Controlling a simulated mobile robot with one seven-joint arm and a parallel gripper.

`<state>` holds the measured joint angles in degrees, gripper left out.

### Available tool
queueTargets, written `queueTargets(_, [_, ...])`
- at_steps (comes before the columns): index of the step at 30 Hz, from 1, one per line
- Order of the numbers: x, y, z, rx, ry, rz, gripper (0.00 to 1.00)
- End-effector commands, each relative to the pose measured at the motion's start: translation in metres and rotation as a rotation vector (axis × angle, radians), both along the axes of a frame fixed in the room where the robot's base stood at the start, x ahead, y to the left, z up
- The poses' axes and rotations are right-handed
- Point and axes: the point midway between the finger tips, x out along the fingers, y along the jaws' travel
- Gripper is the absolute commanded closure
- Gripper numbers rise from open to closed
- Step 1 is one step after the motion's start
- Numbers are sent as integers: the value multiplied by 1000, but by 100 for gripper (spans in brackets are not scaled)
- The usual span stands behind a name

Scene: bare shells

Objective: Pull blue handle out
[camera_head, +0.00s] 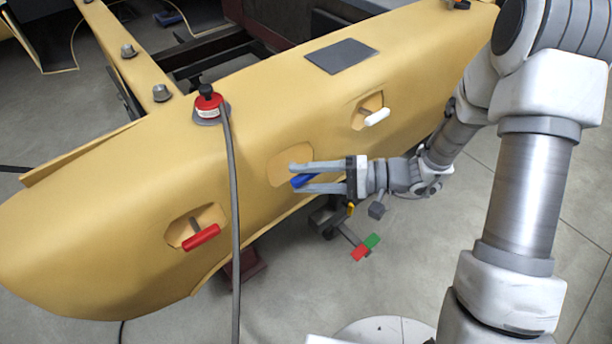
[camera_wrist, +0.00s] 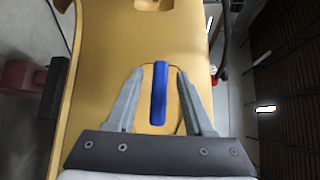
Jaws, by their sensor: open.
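The blue handle (camera_head: 304,180) sits at a recess in the side of the yellow shell, between the red and white handles. My gripper (camera_head: 302,178) is at the blue handle, with one finger above it and one below it in the head view. In the wrist view the blue handle (camera_wrist: 159,93) stands lengthwise between the two open fingers of my gripper (camera_wrist: 158,80). A gap shows on each side, so the fingers look apart from it. The handle's stem is hidden.
The yellow shell (camera_head: 110,215) also bears a red handle (camera_head: 202,237), a white handle (camera_head: 376,117) and a red knob base (camera_head: 208,106) with a hanging grey cable (camera_head: 235,200). A bracket with red and green ends (camera_head: 365,248) is below my gripper. Grey floor lies in front.

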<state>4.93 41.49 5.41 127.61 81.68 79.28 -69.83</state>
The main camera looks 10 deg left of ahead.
Motion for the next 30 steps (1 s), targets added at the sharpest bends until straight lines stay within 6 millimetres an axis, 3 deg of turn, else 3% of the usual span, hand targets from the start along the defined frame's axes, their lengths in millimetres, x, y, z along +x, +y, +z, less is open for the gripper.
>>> queueTargets(7, [0,-1,0,0,0,0,48])
queueTargets(11, [2,-12,1,1,-1,-3,48])
queueTargets(30, [14,-151,22,0,-2,-4,48])
